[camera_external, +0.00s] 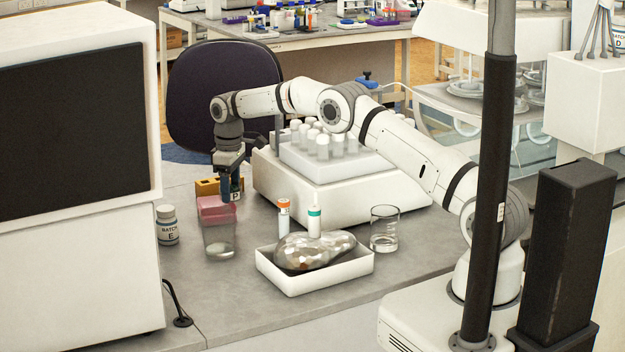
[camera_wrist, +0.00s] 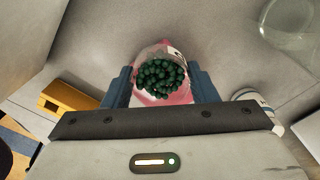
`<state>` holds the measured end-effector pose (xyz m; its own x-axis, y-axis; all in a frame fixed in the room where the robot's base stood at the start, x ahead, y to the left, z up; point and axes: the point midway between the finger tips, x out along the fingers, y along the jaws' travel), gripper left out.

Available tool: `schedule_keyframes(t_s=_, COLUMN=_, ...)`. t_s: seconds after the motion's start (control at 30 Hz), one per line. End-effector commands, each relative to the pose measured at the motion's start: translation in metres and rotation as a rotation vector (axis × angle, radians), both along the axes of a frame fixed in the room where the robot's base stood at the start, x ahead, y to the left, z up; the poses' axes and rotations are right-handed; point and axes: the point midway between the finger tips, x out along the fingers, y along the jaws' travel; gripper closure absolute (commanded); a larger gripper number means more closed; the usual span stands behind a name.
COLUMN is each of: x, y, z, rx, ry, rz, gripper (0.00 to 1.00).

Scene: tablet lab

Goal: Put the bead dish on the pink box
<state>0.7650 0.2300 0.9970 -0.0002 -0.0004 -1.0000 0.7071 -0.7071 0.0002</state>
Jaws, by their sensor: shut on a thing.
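My gripper (camera_external: 231,190) points down at the left of the bench. Its blue fingers are shut on the bead dish, a small clear cup full of dark green beads (camera_wrist: 161,79). In the outside view the dish is mostly hidden by the fingers; a bit of a label shows there. The pink box (camera_external: 213,207) is directly below or just beside the fingertips. Pink also shows under and around the dish in the wrist view (camera_wrist: 183,95). I cannot tell whether the dish touches the box.
A yellow box (camera_external: 206,187) stands behind the pink box. A labelled bottle (camera_external: 167,226) is at the left, a clear glass (camera_external: 220,241) in front. A white tray (camera_external: 316,279) with a bag and the white machine (camera_external: 270,185) with vials are to the right.

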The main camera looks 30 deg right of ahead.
Motion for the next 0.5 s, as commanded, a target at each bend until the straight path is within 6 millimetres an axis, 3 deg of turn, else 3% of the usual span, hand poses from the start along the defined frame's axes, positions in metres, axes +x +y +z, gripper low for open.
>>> schedule_keyframes(t_s=0.43, x=-0.0001, y=0.0001, z=-0.0136, rx=0.0, ry=0.0, rz=0.0, gripper=0.71)
schedule_keyframes(t_s=0.47, x=-0.0001, y=0.0001, z=-0.0124, rx=0.0, ry=0.0, rz=0.0, gripper=0.45)
schedule_keyframes(t_s=0.5, x=-0.0001, y=0.0001, z=-0.0122, rx=0.0, ry=0.0, rz=0.0, gripper=0.42)
